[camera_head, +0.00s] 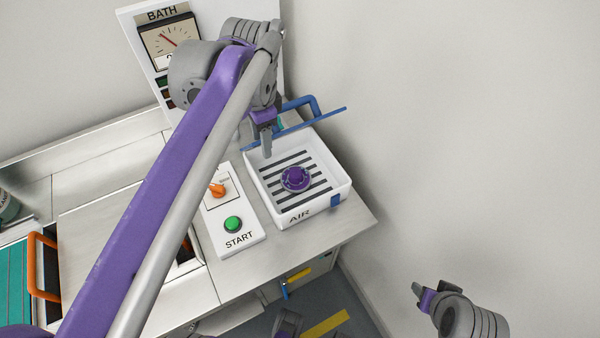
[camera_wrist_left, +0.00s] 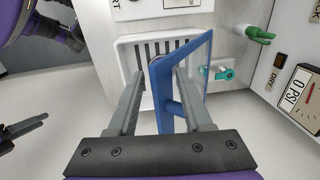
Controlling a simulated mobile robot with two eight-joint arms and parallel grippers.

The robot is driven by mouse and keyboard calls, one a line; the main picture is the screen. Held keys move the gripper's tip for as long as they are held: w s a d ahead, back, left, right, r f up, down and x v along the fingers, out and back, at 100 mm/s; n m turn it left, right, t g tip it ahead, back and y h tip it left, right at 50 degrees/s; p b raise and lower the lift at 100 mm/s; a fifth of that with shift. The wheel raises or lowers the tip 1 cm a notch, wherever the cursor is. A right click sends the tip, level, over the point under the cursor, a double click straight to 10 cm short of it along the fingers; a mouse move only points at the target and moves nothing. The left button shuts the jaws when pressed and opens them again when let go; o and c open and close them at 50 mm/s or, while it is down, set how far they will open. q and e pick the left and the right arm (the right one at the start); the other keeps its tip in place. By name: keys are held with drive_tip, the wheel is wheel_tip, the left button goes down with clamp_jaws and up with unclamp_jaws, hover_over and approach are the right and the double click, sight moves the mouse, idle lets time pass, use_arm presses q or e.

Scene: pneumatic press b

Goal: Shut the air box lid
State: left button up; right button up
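The air box (camera_head: 328,212) is a white tray with a slotted floor and an AIR label, at the right end of the bench. Its blue-framed lid (camera_head: 325,116) stands raised at the back edge, seen nearly edge-on, with a blue bar handle (camera_head: 314,103) behind it. My left gripper (camera_head: 264,143) is at the lid's left part, over the box's back left corner. In the left wrist view the fingers (camera_wrist_left: 159,78) are apart, with the blue lid frame (camera_wrist_left: 203,62) and handle reaching between them; contact is unclear. My right gripper (camera_head: 424,290) hangs at lower right, away from the box.
A purple round knobbed part (camera_head: 296,179) sits inside the box. A START panel (camera_head: 236,239) with a green button and orange switch is left of it. A BATH gauge panel (camera_head: 148,50) stands behind. The wall is close on the right.

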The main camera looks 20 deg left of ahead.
use_arm(q)
wheel_tip(320, 180, up, 7)
drive_tip(key=s+d+p, duration=0.2)
drive_tip(key=p, duration=0.3)
drive_tip(key=shift+d+r, duration=0.15)
drive_tip(key=shift+d, duration=0.25)
use_arm(e)
wheel_tip(320, 180, up, 6)
drive_tip(key=w, duration=0.2)
drive_tip(key=shift+r, duration=0.25)
drive_tip(key=shift+s, duration=0.1)
use_arm(q)
drive_tip(key=shift+s, duration=0.1)
